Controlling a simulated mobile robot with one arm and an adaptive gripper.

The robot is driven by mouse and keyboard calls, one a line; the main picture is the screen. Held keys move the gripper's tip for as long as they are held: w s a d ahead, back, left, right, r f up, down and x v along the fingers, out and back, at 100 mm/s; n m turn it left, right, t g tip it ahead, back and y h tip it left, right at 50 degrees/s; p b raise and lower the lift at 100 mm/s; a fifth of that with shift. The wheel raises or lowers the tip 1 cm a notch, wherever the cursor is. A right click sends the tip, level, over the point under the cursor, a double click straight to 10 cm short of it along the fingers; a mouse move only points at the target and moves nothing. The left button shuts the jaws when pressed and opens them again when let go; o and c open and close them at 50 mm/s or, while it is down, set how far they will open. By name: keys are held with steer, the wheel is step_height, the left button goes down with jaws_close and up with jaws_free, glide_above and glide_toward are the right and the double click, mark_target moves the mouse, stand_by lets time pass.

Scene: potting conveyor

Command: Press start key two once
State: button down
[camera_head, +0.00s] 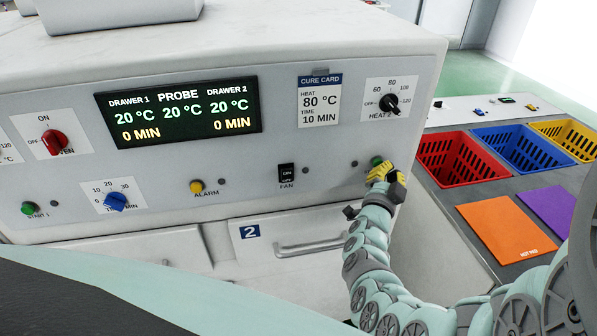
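A green button (376,160) sits at the right end of the oven's front panel, under the HEAT 2 dial. Its label is hidden behind my gripper, but its place matches a second start key. My gripper (381,174), with yellow and black fingers, is right in front of and just below this button. The fingers overlap its lower edge in the picture, and I cannot tell whether they touch it. The fingers look small and partly turned away, so their opening is unclear. Another green button, labelled START 1 (28,208), is at the far left of the panel.
The panel holds a display (180,112) reading 20 °C and 0 MIN, a HEAT 2 dial (389,103), a FAN switch (286,173) and a yellow ALARM button (196,186). Drawer 2's handle (312,248) is below. Red (462,183), yellow and blue baskets stand right.

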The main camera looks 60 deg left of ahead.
steer(key=shift+w+a+b, duration=0.25)
steer(key=shift+a+b, duration=0.05)
steer(key=shift+a, duration=0.1)
stand_by(0.6)
steer(key=shift+s+d, duration=0.1)
steer(key=shift+d, duration=0.05)
steer(key=shift+s+d, duration=0.35)
steer(key=shift+d, duration=0.25)
stand_by(0.3)
steer(key=shift+s+d, duration=0.3)
steer(key=shift+d, duration=0.45)
steer(key=shift+s+d, duration=0.35)
steer(key=shift+d, duration=0.45)
steer(key=shift+s+d, duration=0.3)
steer(key=shift+d, duration=0.45)
